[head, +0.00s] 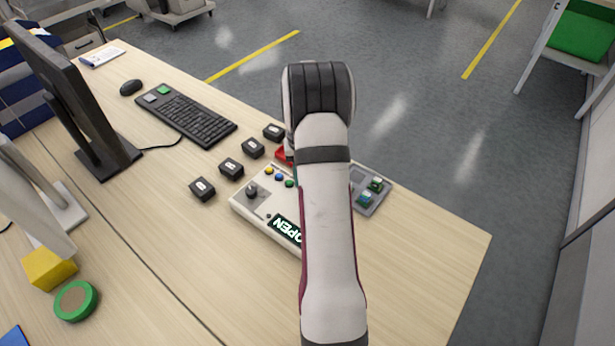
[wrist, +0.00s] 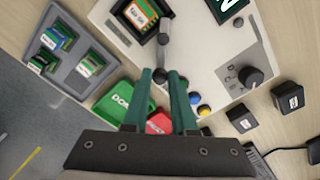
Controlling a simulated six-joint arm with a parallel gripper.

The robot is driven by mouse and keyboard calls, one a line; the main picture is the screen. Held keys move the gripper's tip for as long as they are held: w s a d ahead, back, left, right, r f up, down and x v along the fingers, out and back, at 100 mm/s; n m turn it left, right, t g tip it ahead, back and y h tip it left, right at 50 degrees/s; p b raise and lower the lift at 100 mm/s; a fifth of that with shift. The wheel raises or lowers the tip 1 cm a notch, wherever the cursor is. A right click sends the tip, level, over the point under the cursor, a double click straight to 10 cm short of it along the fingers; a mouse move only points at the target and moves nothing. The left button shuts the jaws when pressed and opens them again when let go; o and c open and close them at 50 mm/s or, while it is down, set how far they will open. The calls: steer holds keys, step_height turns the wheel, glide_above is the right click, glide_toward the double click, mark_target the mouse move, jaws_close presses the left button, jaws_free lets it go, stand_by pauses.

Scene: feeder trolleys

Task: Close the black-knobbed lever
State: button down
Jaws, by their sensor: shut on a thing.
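The pale control box (head: 262,207) stands on the desk, partly hidden by my arm in the head view. Its lit display (head: 287,230) reads OPEN. In the wrist view the lever (wrist: 163,50) is a grey arm beside the card slot, and its dark knob (wrist: 160,76) lies between my green fingers. My gripper (wrist: 160,74) is shut on this knob. The slot holds a card with an orange and white label (wrist: 140,12).
A grey tray with green cards (wrist: 73,55) lies beside the box. Several black blocks (head: 231,168), a keyboard (head: 190,115) and a monitor (head: 65,85) are left; the front right desk is clear.

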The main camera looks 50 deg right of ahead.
steer(key=n, duration=0.2)
steer(key=w+a+n, duration=0.1)
steer(key=n, duration=0.1)
steer(key=shift+a+n, duration=0.15)
steer(key=shift+n, duration=0.15)
steer(key=shift+w+a+n, duration=0.1)
steer(key=shift+a+n, duration=0.35)
steer(key=shift+n, duration=0.7)
steer(key=shift+w+a+n, duration=0.1)
steer(key=shift+a+n, duration=0.3)
steer(key=shift+n, duration=0.75)
steer(key=c, duration=0.7)
jaws_free()
steer(key=shift+r, duration=0.15)
step_height(320, 180, up, 16)
steer(key=shift+f, duration=0.2)
